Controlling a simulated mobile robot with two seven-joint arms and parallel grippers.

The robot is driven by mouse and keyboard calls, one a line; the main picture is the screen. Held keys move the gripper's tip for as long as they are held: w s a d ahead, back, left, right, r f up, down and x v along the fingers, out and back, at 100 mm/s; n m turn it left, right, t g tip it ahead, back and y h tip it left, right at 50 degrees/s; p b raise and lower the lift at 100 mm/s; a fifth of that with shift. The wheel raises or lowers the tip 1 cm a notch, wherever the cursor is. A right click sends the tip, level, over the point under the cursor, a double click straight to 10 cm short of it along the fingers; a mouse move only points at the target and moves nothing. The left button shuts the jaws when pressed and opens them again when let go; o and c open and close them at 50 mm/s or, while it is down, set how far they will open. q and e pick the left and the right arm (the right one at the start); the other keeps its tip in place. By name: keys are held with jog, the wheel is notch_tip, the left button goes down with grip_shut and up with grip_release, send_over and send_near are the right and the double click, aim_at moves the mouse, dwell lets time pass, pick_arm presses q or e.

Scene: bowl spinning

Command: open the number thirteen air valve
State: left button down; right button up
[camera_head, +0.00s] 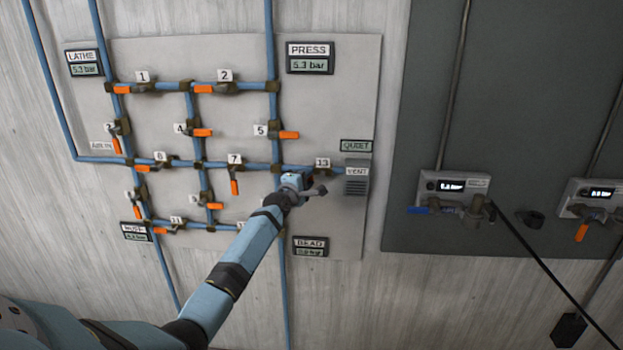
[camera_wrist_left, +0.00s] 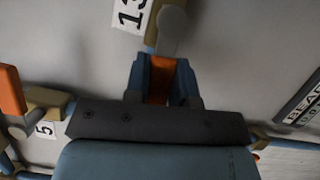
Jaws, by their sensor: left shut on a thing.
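The number thirteen valve (camera_head: 322,173) sits on the blue pipe at the right of the panel, just left of the vent box (camera_head: 356,185). Its label 13 (camera_wrist_left: 131,13) and its body (camera_wrist_left: 172,28) show in the wrist view. My left gripper (camera_head: 312,190) is at the valve, just below its label in the head view. In the wrist view the fingers of my left gripper (camera_wrist_left: 160,80) are shut on the orange handle (camera_wrist_left: 159,84) of this valve, one on each side. In the head view my gripper hides the handle. My right gripper is not in view.
Other orange-handled valves are close by, such as number 5 (camera_head: 289,135) and number 7 (camera_head: 234,187). A dark board with gauges (camera_head: 453,185) stands to the right.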

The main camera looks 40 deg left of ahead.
pick_arm(q)
jog(key=shift+r+m+g+p, duration=0.3)
jog(key=shift+r+m+p, duration=0.3)
jog(key=shift+m+p, duration=0.1)
jog(key=shift+a, duration=0.1)
jog(key=c, duration=1.2)
grip_release()
jog(key=shift+o, duration=1.2)
jog(key=shift+f, duration=0.1)
jog(key=shift+w+f, duration=0.1)
